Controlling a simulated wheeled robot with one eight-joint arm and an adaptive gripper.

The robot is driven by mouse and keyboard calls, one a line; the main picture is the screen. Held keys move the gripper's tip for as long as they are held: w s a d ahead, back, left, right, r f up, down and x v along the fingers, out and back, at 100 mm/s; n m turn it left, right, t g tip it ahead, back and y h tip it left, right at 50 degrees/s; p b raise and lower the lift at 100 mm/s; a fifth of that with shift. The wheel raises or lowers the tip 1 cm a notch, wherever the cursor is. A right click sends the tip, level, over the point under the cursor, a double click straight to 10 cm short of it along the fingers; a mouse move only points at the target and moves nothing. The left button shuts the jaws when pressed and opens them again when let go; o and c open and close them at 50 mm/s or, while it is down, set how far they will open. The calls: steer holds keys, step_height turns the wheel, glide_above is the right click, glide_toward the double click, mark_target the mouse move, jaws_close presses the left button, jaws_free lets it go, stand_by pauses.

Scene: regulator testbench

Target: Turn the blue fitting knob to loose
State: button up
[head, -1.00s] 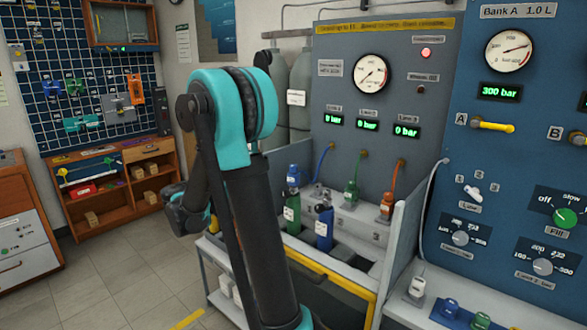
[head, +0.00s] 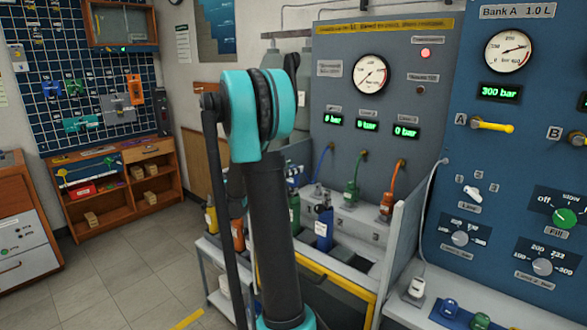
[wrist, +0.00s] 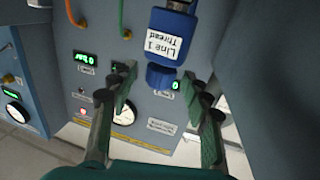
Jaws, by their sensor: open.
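In the wrist view, a blue fitting (wrist: 172,38) with a white label reading "Line 1 Thread" stands at the top centre. A round blue knob (wrist: 160,76) shows at its lower end. My gripper (wrist: 159,84) is open, with one dark green finger on each side of the knob. I see gaps between the fingers and the knob, and nothing is held. The view is upside down. In the head view my arm hides the gripper, and a small part of a blue fitting (head: 295,174) shows beside the arm.
The grey panel carries a gauge (head: 370,74) and green displays reading 0 bar. Green (head: 352,190) and orange (head: 387,203) fittings hang on hoses to the right. A blue cylinder (head: 323,228) stands in the bench. The grey side wall (head: 413,215) bounds the bench.

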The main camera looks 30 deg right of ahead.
steer(key=shift+d, duration=0.65)
jaws_close()
steer(key=shift+n+t, duration=0.9)
steer(key=shift+t, duration=0.5)
steer(key=shift+w, duration=0.1)
jaws_free()
steer(key=v, duration=1.2)
steer(key=shift+r, duration=0.25)
